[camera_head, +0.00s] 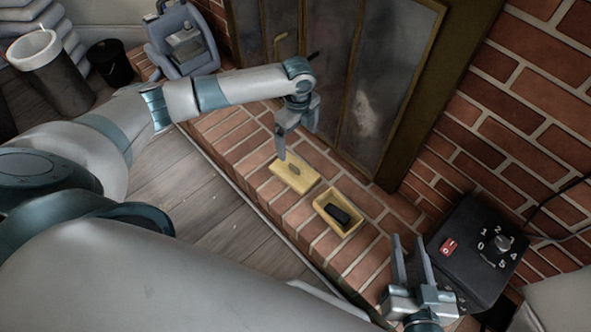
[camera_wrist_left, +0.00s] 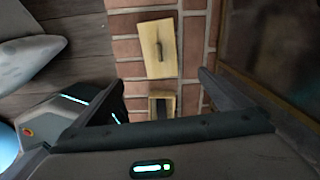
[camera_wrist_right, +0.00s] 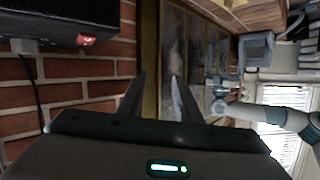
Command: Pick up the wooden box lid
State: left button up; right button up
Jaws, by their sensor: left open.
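The wooden box lid (camera_head: 294,172) is a flat pale yellow board with a small dark handle, lying on the brick hearth. It also shows in the left wrist view (camera_wrist_left: 149,52). The open wooden box (camera_head: 325,213) stands beside it with a dark block (camera_head: 338,213) inside; in the left wrist view the box (camera_wrist_left: 172,97) is partly hidden by my gripper. My left gripper (camera_head: 296,142) is open and empty above the lid. My right gripper (camera_head: 412,250) is open and empty, to the right of the box, near the black control unit.
A black control unit with a dial and red switch (camera_head: 448,247) stands at the right by the brick wall. Fireplace doors (camera_head: 370,85) rise behind the hearth. A dark bucket (camera_head: 109,62) and a grey container (camera_head: 182,40) stand at the upper left. The hearth (camera_head: 235,125) left of the lid is clear.

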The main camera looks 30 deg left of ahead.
pick_arm(q)
jog(key=shift+f, duration=0.15)
jog(key=b, duration=0.3)
send_over(296, 169)
notch_tip(296, 169, down, 11)
jog(key=shift+d+f, duration=0.1)
jog(key=shift+d, duration=0.05)
jog(key=shift+f, duration=0.35)
pick_arm(e)
notch_tip(296, 169, up, 11)
jog(key=s+a+t+y, duration=0.1)
jog(key=a+t+y, duration=0.1)
jog(key=t, duration=0.5)
pick_arm(q)
jog(key=shift+f, duration=0.1)
pick_arm(e)
jog(key=shift+r, duration=0.15)
pick_arm(q)
jog(key=shift+f+b, duration=0.4)
notch_tip(296, 169, down, 4)
jog(key=shift+w+r+b, duration=0.1)
jog(key=shift+b, duration=0.65)
jog(key=shift+f, duration=0.25)
pick_arm(e)
jog(key=r+t, duration=0.1)
jog(key=s+r+t, duration=0.1)
jog(key=r, duration=0.1)
jog(key=s+d+r+t+y, duration=0.1)
jog(key=r, duration=0.1)
jog(key=shift+r, duration=0.15)
